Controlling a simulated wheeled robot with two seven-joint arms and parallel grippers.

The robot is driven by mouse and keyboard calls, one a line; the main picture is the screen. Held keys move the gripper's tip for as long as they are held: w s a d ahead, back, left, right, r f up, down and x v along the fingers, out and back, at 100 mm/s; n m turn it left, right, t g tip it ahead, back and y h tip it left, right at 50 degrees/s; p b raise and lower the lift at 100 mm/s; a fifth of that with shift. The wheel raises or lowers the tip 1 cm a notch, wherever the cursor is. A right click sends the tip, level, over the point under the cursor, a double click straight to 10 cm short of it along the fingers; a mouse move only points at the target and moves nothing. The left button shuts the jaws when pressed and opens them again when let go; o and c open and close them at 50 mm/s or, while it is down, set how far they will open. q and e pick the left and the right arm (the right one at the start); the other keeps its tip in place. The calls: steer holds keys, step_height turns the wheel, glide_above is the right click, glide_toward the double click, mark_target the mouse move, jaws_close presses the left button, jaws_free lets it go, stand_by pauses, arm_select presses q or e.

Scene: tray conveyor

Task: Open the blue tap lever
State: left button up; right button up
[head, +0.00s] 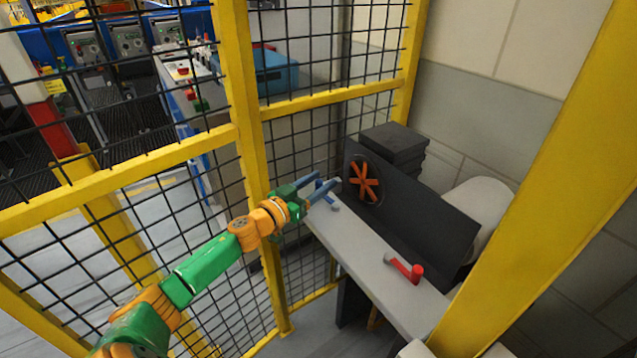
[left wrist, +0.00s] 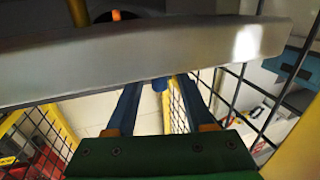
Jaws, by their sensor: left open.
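The blue tap lever (head: 328,198) is at the far left end of the grey bench top, close to the mesh fence. My left gripper (head: 322,185) is open at that end, with its fingers overlapping the lever and partly hiding it. In the left wrist view a small blue piece (left wrist: 160,84), seemingly the lever, shows between the spread fingertips of the left gripper (left wrist: 157,88), at the bench edge. I cannot tell whether the fingers touch it. My right gripper is not in view.
A red lever (head: 414,271) sits nearer on the bench top (head: 355,240). A dark panel with an orange handwheel (head: 365,182) stands behind the bench. A yellow-framed mesh fence (head: 255,150) runs along the left, and a yellow post (head: 545,190) crosses the right.

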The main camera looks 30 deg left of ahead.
arm_select(q)
jaws_close()
stand_by(1.3)
